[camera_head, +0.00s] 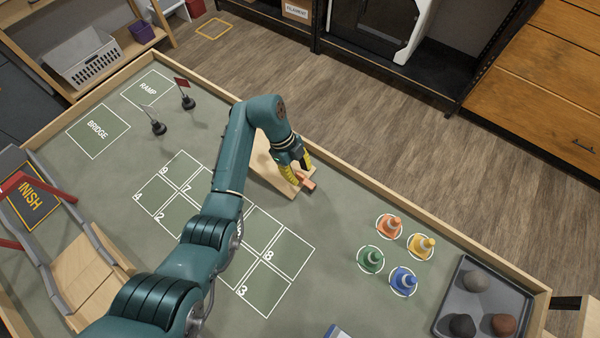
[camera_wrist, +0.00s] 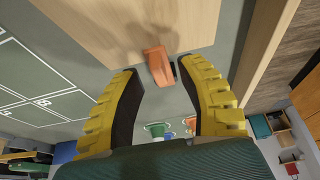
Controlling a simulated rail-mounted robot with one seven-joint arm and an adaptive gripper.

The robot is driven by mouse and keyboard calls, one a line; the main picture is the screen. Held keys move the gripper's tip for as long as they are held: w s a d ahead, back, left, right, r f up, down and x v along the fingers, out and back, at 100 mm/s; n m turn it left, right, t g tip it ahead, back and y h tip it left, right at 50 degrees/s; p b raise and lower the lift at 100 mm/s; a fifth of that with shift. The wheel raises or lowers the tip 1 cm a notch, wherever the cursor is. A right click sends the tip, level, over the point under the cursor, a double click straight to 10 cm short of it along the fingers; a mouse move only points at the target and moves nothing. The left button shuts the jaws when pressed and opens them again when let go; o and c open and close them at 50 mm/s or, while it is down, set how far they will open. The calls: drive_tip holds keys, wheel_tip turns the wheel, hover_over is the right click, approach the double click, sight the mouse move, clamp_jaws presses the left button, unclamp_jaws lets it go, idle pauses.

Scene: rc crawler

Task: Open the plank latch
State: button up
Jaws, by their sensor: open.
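The wooden plank (camera_head: 266,172) lies on the green table top near its far edge, partly hidden by my arm. The orange latch (camera_head: 308,184) is at the plank's near right end. In the wrist view the latch (camera_wrist: 158,64) sticks out from the edge of the pale plank (camera_wrist: 110,30). My gripper (camera_head: 299,170) is over that end of the plank. Its yellow fingers with dark pads are open in the wrist view (camera_wrist: 159,72). The latch shows between the fingertips, with a gap to the left finger; contact with the right finger cannot be told.
Several coloured cones, including a green one (camera_head: 370,259), stand right of the plank. A grey tray (camera_head: 467,262) with dark and brown rocks is at the far right. A wooden rim (camera_head: 400,212) borders the table. Two flag posts (camera_head: 187,101) stand at the upper left.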

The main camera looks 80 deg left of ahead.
drive_tip(key=shift+w+d+f, duration=0.1)
drive_tip(key=shift+d+f, duration=0.05)
drive_tip(key=shift+f, duration=0.25)
clamp_jaws()
